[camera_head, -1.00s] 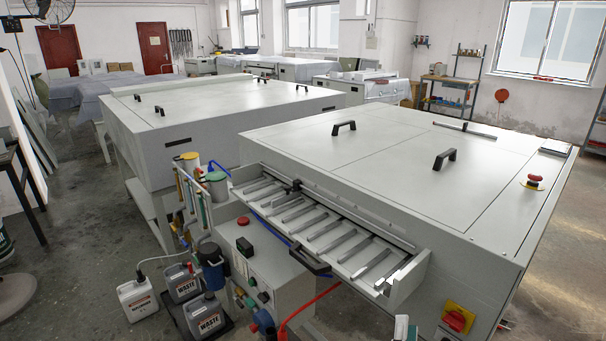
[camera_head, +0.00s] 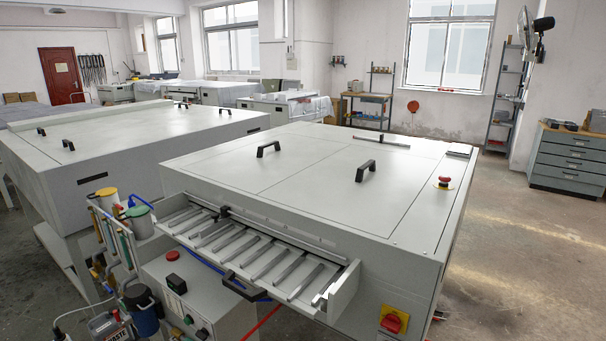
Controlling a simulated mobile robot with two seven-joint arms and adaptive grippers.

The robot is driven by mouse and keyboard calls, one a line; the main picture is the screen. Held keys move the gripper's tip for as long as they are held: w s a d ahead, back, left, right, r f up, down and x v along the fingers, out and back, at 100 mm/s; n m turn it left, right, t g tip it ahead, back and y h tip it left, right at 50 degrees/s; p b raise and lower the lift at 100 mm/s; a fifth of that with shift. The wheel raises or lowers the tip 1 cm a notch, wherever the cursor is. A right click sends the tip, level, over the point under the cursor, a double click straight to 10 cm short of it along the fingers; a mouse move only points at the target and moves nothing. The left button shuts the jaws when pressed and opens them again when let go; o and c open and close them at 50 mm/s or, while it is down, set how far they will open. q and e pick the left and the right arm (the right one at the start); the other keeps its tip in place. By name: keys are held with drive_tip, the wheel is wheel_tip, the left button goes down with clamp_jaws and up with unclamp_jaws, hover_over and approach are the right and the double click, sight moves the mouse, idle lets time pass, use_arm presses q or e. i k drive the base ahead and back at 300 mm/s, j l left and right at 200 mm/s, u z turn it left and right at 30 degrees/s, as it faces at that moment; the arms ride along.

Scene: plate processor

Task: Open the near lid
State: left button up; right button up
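The plate processor is a large pale grey box (camera_head: 300,258) with a flat top. Two panels on its top lie flat and closed, split by a thin seam. The right-hand panel (camera_head: 335,195), closer to the red emergency button, has a black bar handle (camera_head: 366,170). The left-hand panel (camera_head: 225,165) has another black handle (camera_head: 268,149). I cannot tell for certain which panel is the near lid. Neither of my grippers shows in the head view.
A slatted feed tray (camera_head: 262,262) juts from the processor's front. A red emergency button (camera_head: 443,182) stands on top at the right. A second grey machine (camera_head: 130,150) stands behind left. Floor (camera_head: 520,260) on the right is open, up to a drawer cabinet (camera_head: 570,162).

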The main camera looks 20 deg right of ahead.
sight(366, 189)
drive_tip(key=l+u, duration=0.1)
drive_tip(key=l, duration=1.35)
drive_tip(key=l+u, duration=0.15)
drive_tip(key=l, duration=0.6)
drive_tip(key=k+l+u, duration=0.1)
drive_tip(key=l, duration=0.6)
drive_tip(key=k+l+u, duration=0.1)
drive_tip(key=l, duration=0.65)
